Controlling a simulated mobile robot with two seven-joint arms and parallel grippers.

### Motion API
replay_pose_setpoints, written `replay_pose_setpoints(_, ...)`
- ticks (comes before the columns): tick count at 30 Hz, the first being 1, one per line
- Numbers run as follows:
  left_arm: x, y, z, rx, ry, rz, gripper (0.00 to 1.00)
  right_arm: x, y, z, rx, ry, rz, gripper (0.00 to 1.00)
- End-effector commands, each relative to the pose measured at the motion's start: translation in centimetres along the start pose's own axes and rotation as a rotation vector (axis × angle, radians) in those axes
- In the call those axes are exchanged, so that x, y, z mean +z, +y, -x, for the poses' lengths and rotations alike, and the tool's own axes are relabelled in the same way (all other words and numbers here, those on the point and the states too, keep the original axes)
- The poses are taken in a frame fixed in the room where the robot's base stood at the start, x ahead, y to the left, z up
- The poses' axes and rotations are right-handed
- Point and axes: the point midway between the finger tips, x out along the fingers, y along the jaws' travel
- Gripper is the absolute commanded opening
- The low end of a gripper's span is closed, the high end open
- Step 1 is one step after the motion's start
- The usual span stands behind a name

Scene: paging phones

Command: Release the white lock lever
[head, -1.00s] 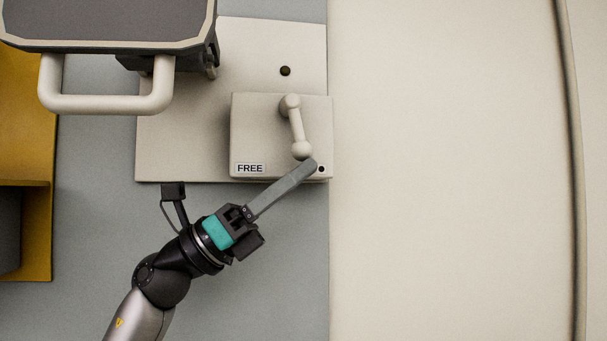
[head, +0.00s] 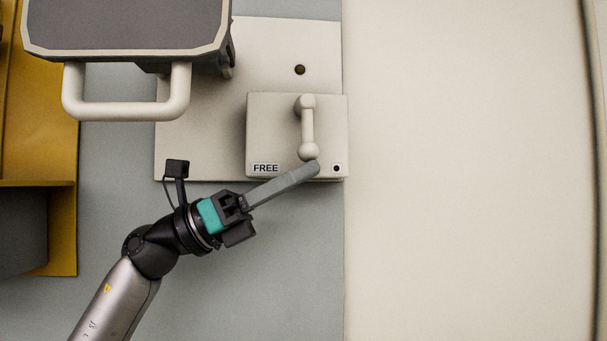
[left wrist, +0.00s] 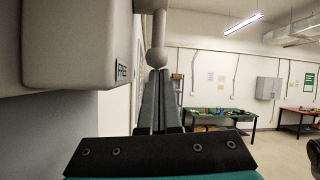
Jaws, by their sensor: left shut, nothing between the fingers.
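The white lock lever (head: 307,128) is a short rod with a ball at each end, on a pale box (head: 275,135) marked FREE at its lower left. It hangs nearly straight down from its upper ball. My left gripper (head: 316,167) is shut and empty, its fingertips right at the lever's lower ball. In the left wrist view the ball (left wrist: 157,57) sits just past the tips of the shut fingers (left wrist: 160,78); I cannot tell for sure whether they touch. My right gripper is not in view.
The box sits on a pale plate (head: 200,150) with a dark round knob (head: 299,70) above it. A grey-topped unit with a thick white handle (head: 125,110) is at upper left. A yellow frame (head: 62,230) stands far left. The broad cream panel (head: 460,180) at right is clear.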

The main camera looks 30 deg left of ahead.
Motion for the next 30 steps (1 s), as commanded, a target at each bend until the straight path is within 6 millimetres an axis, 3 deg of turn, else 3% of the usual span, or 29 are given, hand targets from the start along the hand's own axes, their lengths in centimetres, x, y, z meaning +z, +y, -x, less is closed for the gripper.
replay_pose_setpoints(1,0.7,-0.1,0.1,0.005,-0.004,-0.005,0.00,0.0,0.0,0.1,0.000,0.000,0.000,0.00)
replay_pose_setpoints(30,2.3,-0.5,1.8,0.045,0.216,0.010,0.00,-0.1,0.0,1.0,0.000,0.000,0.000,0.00)
